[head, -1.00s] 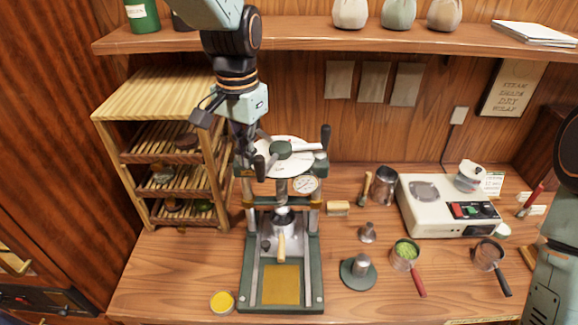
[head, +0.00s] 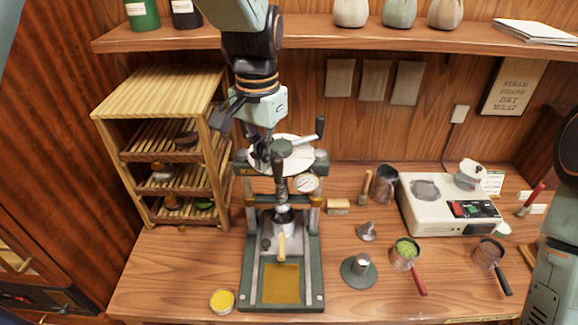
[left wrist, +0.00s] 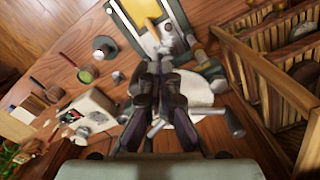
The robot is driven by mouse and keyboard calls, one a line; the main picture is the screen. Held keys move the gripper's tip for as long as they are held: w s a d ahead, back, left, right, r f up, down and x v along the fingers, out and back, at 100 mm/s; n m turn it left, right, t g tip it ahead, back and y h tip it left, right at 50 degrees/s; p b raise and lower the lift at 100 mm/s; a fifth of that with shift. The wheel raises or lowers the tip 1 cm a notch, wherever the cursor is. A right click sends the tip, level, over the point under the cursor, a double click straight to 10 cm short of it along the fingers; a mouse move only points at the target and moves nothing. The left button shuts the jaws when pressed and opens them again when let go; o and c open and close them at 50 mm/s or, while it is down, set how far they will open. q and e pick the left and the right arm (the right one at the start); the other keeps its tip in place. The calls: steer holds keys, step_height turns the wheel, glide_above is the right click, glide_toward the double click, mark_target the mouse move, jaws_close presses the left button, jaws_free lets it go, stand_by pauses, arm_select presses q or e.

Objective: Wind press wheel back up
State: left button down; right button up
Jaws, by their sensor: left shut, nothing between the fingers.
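The press (head: 248,262) stands on the table with its dark green frame upright. Its wheel is a pale disc (head: 298,160) with a green hub (head: 281,147) and dark knobs. One knob (head: 320,127) points to the back right and another (head: 279,168) to the front. My left gripper (head: 260,160) is shut and empty, over the left side of the wheel, beside the front knob. Whether it touches the knob I cannot tell. In the left wrist view the shut fingers (left wrist: 163,72) cover part of the pale disc (left wrist: 208,98). My right gripper is out of view.
A wooden rack (head: 155,90) stands close on the left. A dial gauge (head: 306,184) sits at the press's front right. A white scale-like machine (head: 425,205), cups and a green-filled pan (head: 406,248) stand right. A shelf (head: 300,35) runs above.

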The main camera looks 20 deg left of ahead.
mark_target(282, 160)
arm_select(q)
steer(key=shift+d, duration=0.1)
steer(key=shift+w+d, duration=0.2)
steer(key=shift+d, duration=1.55)
steer(key=shift+s, duration=0.1)
